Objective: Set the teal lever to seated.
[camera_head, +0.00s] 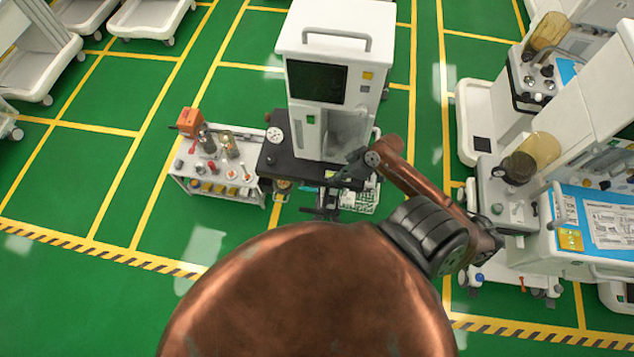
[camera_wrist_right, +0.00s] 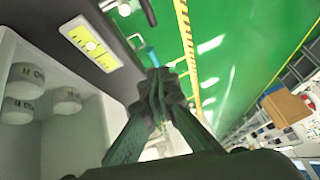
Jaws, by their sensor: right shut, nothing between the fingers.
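A small teal piece, which looks like the teal lever (camera_wrist_right: 152,56), shows in the right wrist view just beyond my fingertips, at the edge of a dark panel. My right gripper (camera_wrist_right: 160,85) is shut with nothing in it, its fingers together. The tips are very close to the teal piece; I cannot tell whether they touch. In the head view my right gripper (camera_head: 343,178) is at the front of the middle anaesthesia cart (camera_head: 323,30), by its dark worktop. My left gripper is not in view.
A yellow label (camera_wrist_right: 90,43) and white numbered dials (camera_wrist_right: 26,75) are beside the gripper. A white side table (camera_head: 187,168) with bottles and tools stands left of the cart. More carts (camera_head: 499,190) stand at the right. Green floor is open at the left.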

